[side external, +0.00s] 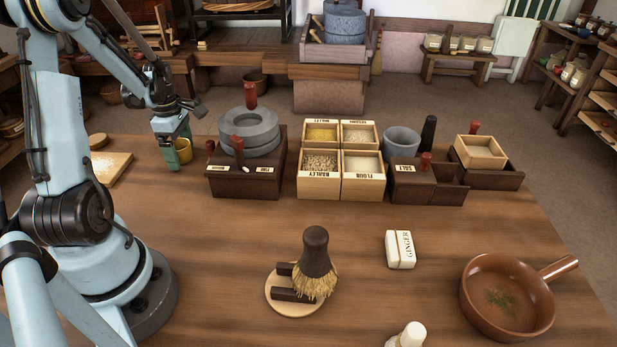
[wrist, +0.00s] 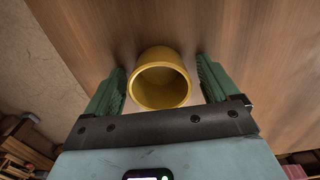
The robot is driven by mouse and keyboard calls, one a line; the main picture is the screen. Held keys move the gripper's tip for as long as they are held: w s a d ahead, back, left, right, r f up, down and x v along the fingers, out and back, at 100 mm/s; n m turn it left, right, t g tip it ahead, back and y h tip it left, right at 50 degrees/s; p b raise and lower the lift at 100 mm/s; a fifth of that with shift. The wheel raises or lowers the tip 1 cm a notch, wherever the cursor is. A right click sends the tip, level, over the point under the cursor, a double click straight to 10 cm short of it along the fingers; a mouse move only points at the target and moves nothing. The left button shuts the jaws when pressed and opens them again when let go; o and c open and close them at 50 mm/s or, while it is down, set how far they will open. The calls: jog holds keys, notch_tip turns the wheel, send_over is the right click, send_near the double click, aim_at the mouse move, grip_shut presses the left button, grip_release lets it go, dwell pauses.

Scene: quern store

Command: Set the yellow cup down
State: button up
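The yellow cup (side external: 185,151) is at the far left part of the wooden table, partly hidden by a green finger in the side view. In the wrist view the cup (wrist: 160,84) shows its open mouth toward the camera and appears to stand on the wood. My gripper (side external: 176,153) is low over the table at the cup. In the wrist view my gripper's green fingers (wrist: 161,88) are on either side of the cup, with a narrow gap showing at each side. My gripper is open around the cup.
The stone quern (side external: 249,137) on its dark base stands just right of the cup. A pale board (side external: 108,167) lies to the left. The table's far edge is close behind the cup.

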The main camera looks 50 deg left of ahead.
notch_tip(320, 180, up, 12)
jog(key=shift+r, duration=0.2)
dwell(0.7)
